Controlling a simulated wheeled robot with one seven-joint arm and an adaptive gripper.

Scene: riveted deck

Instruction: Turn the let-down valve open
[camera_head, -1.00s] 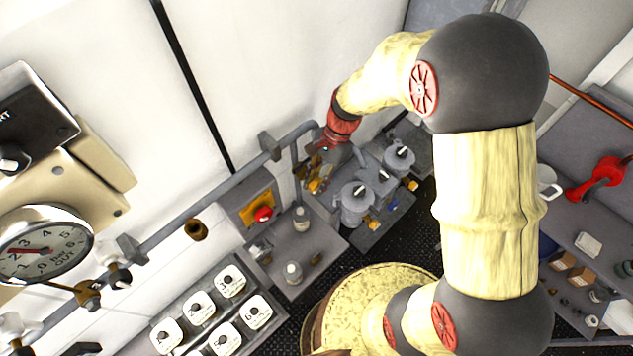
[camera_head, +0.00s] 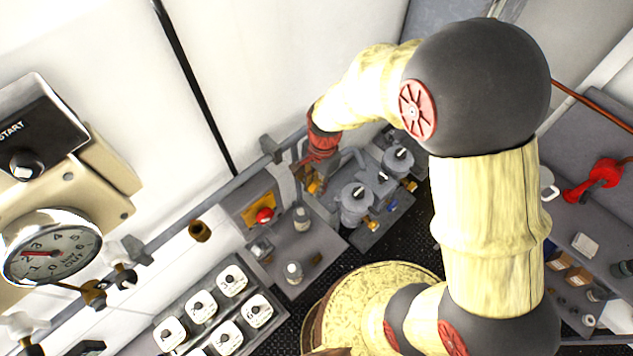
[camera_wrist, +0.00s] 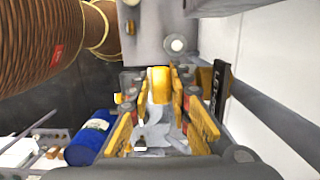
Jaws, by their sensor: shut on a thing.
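The let-down valve shows in the wrist view as a yellow handle (camera_wrist: 160,78) above a pale metal body. A black label plate (camera_wrist: 219,92), its text only partly readable, stands just right of it. My gripper (camera_wrist: 160,112) has its yellow-padded fingers on both sides of the valve and is shut on it. The exact contact is partly hidden by the fingers. In the head view my gripper (camera_head: 314,178) is at the pipe by the wall, left of the grey pots. The valve is too small and covered there to tell its angle.
Grey lidded pots (camera_head: 357,203) stand right of my gripper. A yellow box with a red button (camera_head: 265,215) is to the left. A pressure gauge (camera_head: 50,247) is at far left. A blue can (camera_wrist: 91,138) lies low left in the wrist view. A wall pipe runs close by.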

